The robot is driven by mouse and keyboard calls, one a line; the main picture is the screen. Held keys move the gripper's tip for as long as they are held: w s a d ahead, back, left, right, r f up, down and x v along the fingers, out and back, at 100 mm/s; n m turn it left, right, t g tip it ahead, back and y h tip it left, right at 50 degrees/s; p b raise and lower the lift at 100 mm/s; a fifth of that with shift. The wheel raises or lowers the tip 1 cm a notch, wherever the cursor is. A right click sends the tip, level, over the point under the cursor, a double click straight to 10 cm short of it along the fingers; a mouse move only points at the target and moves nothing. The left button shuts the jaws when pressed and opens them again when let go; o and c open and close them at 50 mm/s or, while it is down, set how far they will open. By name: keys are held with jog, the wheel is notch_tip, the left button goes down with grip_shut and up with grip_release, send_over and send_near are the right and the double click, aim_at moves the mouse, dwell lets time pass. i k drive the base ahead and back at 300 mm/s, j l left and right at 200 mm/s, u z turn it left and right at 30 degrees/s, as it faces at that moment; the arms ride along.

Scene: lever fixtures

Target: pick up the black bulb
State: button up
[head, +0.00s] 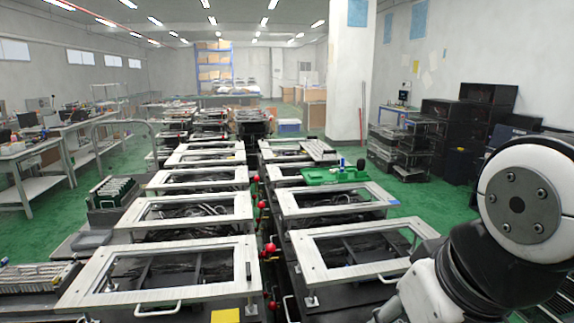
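A small dark rounded object (361,165) stands at the right end of a green tray (322,178), on the right row of fixtures. It may be the black bulb, but it is too small to tell for sure. My gripper is not in view. Only links of my arm show at the lower right, well in front of the tray and to its right.
Two rows of fixtures with pale frames (165,276) run away from me, with red lever knobs (270,247) in the narrow gap between them. Black crates (487,120) stand at the right wall. Workbenches (40,150) stand at the left. Green floor (425,198) is open at the right.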

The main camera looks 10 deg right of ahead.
aim_at(361, 163)
jog(key=z, duration=1.7)
jog(key=i+l+z, duration=0.1)
jog(key=z, duration=0.4)
jog(key=i+l+z, duration=0.15)
jog(key=z, duration=0.35)
jog(key=i+l+z, duration=0.1)
jog(key=z, duration=0.4)
jog(key=i+u, duration=0.2)
jog(key=i, duration=0.4)
jog(key=i+u, duration=0.25)
jog(key=i, duration=0.35)
jog(key=i+l+u, duration=0.2)
jog(key=i, duration=0.4)
jog(key=i+j+u, duration=0.15)
jog(key=u, duration=0.25)
jog(key=i+u, duration=0.75)
jog(key=i+l+u, duration=0.15)
jog(key=u, duration=0.25)
jog(key=i+j+u, duration=0.2)
jog(key=i+u, duration=0.3)
jog(key=i, duration=0.15)
jog(key=i+l+u, duration=0.1)
jog(key=i+u, duration=0.35)
jog(key=i, duration=0.2)
jog(key=i+j, duration=0.1)
jog(key=i, duration=1.85)
